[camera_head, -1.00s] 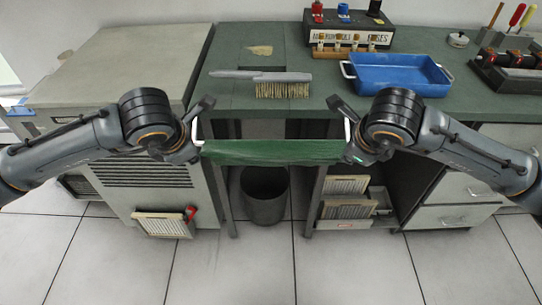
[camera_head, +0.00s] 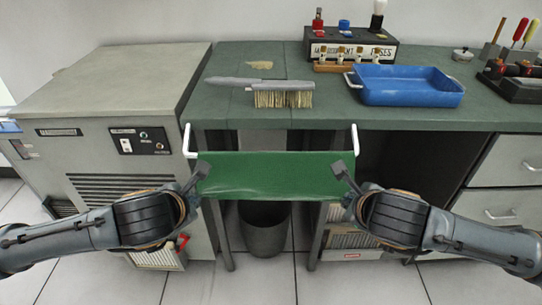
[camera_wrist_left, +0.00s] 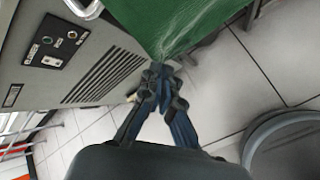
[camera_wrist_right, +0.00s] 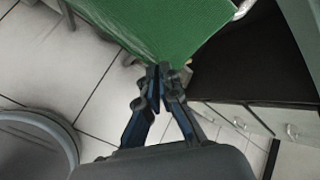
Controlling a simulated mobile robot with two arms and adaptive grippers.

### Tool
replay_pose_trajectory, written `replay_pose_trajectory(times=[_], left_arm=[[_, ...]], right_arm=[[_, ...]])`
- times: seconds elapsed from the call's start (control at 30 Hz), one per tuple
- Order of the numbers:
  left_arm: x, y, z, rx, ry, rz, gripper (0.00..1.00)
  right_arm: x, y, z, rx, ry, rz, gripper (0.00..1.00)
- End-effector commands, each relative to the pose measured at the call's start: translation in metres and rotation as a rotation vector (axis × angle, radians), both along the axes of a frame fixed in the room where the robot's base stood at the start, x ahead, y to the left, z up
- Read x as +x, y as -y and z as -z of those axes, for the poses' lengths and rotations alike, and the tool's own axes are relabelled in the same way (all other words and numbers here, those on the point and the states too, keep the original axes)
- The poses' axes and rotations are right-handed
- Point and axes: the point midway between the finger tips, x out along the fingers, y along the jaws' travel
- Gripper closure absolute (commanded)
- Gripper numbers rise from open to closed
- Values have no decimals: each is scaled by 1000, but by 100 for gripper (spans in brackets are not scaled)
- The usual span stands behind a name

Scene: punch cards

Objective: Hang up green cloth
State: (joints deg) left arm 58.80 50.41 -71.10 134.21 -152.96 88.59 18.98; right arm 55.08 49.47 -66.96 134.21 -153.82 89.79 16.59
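The green cloth (camera_head: 272,175) hangs spread out below the desk's front edge, between the two ends of a white rail (camera_head: 188,141). Its upper edge lies level with the rail, and the bar between the ends is hidden. My left gripper (camera_head: 203,186) is at the cloth's lower left corner, and my right gripper (camera_head: 345,186) at its lower right corner. In the left wrist view the fingers (camera_wrist_left: 160,78) are closed together at a cloth corner (camera_wrist_left: 165,40). In the right wrist view the fingers (camera_wrist_right: 160,80) are likewise closed at the other corner (camera_wrist_right: 165,30).
On the green desk (camera_head: 330,115) stand a brush (camera_head: 280,92), a blue tray (camera_head: 405,88) and a fuse box (camera_head: 350,48). A grey cabinet (camera_head: 110,90) stands at the left. A dark bin (camera_head: 265,235) is on the floor below the cloth.

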Motion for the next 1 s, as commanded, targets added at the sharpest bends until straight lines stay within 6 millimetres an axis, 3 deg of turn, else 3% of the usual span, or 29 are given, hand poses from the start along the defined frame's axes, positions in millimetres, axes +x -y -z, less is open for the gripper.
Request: replay_pose_trajectory(times=[0.17,0.37,1.0], left_arm=[[0,0,0,1,-1,-1,100],[0,0,0,1,-1,-1,62],[0,0,0,-1,-1,0,62]], right_arm=[[0,0,0,-1,-1,1,100],[0,0,0,-1,-1,1,62],[0,0,0,-1,-1,0,62]])
